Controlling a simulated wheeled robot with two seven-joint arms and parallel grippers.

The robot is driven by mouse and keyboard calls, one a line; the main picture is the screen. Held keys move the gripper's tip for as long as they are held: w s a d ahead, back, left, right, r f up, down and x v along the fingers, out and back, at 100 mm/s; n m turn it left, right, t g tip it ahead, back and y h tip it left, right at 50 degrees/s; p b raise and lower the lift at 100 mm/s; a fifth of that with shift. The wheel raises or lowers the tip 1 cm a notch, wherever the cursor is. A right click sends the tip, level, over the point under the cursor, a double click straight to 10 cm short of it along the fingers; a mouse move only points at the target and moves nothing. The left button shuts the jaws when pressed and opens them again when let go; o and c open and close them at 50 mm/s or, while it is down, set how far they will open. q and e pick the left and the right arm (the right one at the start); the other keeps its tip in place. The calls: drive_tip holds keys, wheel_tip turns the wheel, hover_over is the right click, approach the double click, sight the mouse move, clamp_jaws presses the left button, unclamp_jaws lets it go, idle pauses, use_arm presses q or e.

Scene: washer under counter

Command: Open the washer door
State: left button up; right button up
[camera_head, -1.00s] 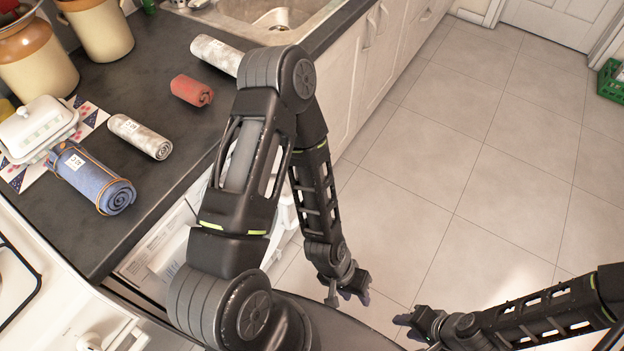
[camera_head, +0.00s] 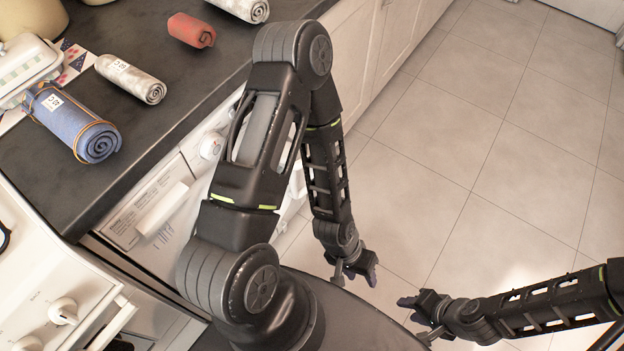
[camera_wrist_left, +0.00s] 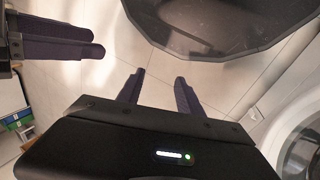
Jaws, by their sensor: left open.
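The white washer (camera_head: 150,218) sits under the dark counter, with its detergent drawer and a knob showing in the head view. My left arm hides much of its front. Part of the round washer door (camera_wrist_left: 293,155) shows at the right edge of the left wrist view, and it looks closed. My left gripper (camera_head: 374,271) hangs low in front of the washer, apart from the door. In the left wrist view its fingers (camera_wrist_left: 158,84) are spread with nothing between them. My right gripper (camera_head: 404,303) is close by on the right; its jaw opening is unclear.
The counter (camera_head: 190,92) holds a blue roll (camera_head: 75,125), a grey patterned roll (camera_head: 130,80) and a red roll (camera_head: 190,30). A stove with knobs (camera_head: 63,311) stands at lower left. Open tiled floor (camera_head: 480,140) lies to the right.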

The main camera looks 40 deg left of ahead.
use_arm(q)
wheel_tip(320, 180, down, 13)
drive_tip(key=b, duration=1)
drive_tip(key=w+a+r+t, duration=0.1)
drive_tip(key=w+a+r, duration=0.1)
drive_tip(key=w+a, duration=0.3)
drive_tip(key=w+a+r+t+y+p, duration=0.1)
drive_tip(key=w+a+r, duration=0.2)
drive_tip(key=w, duration=0.5)
drive_tip(key=w+a+r+t, duration=0.1)
drive_tip(key=w+a+r, duration=0.1)
drive_tip(key=w+a, duration=0.3)
drive_tip(key=w+a+r+m+g+y, duration=0.1)
drive_tip(key=a+r, duration=0.2)
drive_tip(key=a, duration=0.2)
drive_tip(key=w+a+r+m+g+y, duration=0.1)
drive_tip(key=a+r, duration=0.3)
drive_tip(key=a, duration=0.2)
drive_tip(key=w+a+r+m+g+y, duration=0.1)
drive_tip(key=a+r+m, duration=0.1)
drive_tip(key=a, duration=0.3)
drive_tip(key=shift+w+a+r, duration=0.1)
drive_tip(key=shift+a+r, duration=0.3)
drive_tip(key=shift+r, duration=0.35)
drive_tip(key=shift+s+g, duration=0.4)
use_arm(e)
wheel_tip(320, 180, down, 12)
